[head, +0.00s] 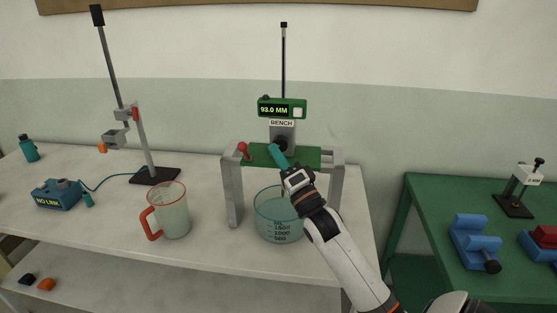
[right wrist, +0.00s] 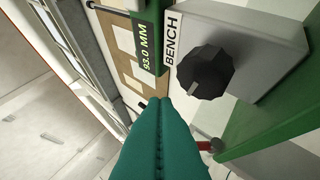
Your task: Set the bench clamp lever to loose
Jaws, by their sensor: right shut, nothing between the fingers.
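The bench gauge has a green display (head: 282,108) reading 93.0 MM and a BENCH label; it stands on a green plate (head: 310,157) across a grey frame. A small lever with a red ball top (head: 242,147) stands at the plate's left end. A red part, likely this lever (right wrist: 208,146), shows beside the fingers in the right wrist view. My right gripper (head: 274,149) is shut and empty, its teal fingers in front of the plate, to the right of the lever and apart from it. A black knob (right wrist: 204,73) is close to the fingertips (right wrist: 165,101). My left gripper is out of view.
A glass beaker (head: 270,222) stands beneath the frame, close to my right arm. A red-handled jug (head: 173,214) is to its left. A blue NO LINK box (head: 57,195) and a clamp stand (head: 155,175) are farther left. A green table (head: 430,190) is at right.

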